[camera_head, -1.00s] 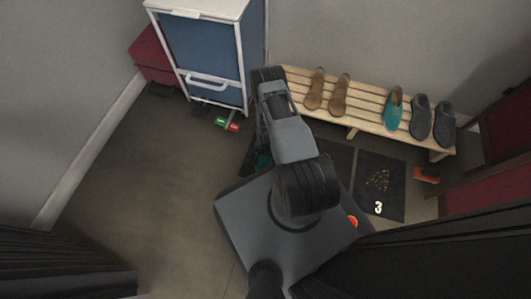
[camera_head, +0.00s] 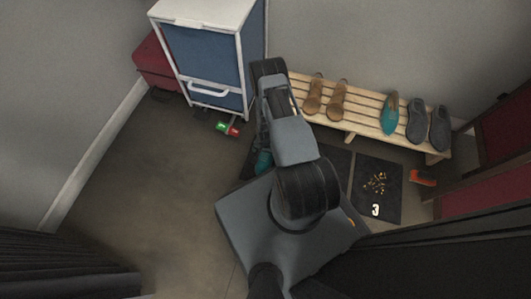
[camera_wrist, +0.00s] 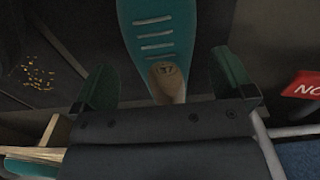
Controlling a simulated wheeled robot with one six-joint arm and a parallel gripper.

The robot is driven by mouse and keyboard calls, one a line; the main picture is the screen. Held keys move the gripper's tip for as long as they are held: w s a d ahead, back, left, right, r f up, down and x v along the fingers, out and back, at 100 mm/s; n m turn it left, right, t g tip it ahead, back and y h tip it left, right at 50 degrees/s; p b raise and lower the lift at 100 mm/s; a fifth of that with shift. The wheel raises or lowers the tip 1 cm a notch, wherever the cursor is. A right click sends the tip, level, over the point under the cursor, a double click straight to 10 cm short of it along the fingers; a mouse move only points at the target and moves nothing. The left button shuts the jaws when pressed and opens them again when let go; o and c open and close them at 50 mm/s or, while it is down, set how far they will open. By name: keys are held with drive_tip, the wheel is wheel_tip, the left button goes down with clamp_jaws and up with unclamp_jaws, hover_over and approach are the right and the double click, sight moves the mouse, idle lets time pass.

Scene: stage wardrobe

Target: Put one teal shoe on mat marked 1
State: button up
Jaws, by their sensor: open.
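A teal shoe (camera_wrist: 157,35) with pale ridges and a tan inside lies between the fingers of my gripper (camera_wrist: 163,62) in the wrist view. My gripper is open, with a gap on both sides of the shoe. In the head view a bit of teal (camera_head: 263,161), probably this shoe, shows beside my arm over a dark mat. Another teal shoe (camera_head: 389,114) stands on the bench. No mat marked 1 can be read; my arm and base hide part of the mats.
A slatted wooden bench (camera_head: 362,119) also holds brown and dark grey shoes. The mat marked 3 (camera_head: 366,205) has gold bits on it. A blue-and-white cabinet (camera_head: 205,62) stands left of the bench, with small green and red signs (camera_head: 228,129) below. The left floor is clear.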

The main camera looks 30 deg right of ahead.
wheel_tip(320, 180, up, 5)
drive_tip(key=shift+r+p, duration=0.1)
drive_tip(key=shift+p, duration=0.75)
wheel_tip(320, 180, up, 10)
drive_tip(key=n, duration=0.1)
hover_over(266, 154)
drive_tip(key=w, duration=0.5)
drive_tip(key=w+a+r+n+t, duration=0.1)
drive_tip(key=a+r+n, duration=0.1)
drive_tip(key=r, duration=0.6)
drive_tip(key=w+a+r+n, duration=0.1)
drive_tip(key=a+r, duration=0.1)
drive_tip(key=r, duration=0.6)
drive_tip(key=s+a+r+n, duration=0.2)
drive_tip(key=s+r, duration=0.5)
drive_tip(key=r, duration=0.4)
drive_tip(key=s+a+r+n+t, duration=0.1)
drive_tip(key=s+a+r+n, duration=0.2)
drive_tip(key=s+r, duration=0.5)
wheel_tip(266, 154, up, 4)
drive_tip(key=shift+s+a+r+n+t, duration=0.2)
drive_tip(key=shift+a+r+n+t, duration=0.1)
drive_tip(key=shift+a, duration=0.15)
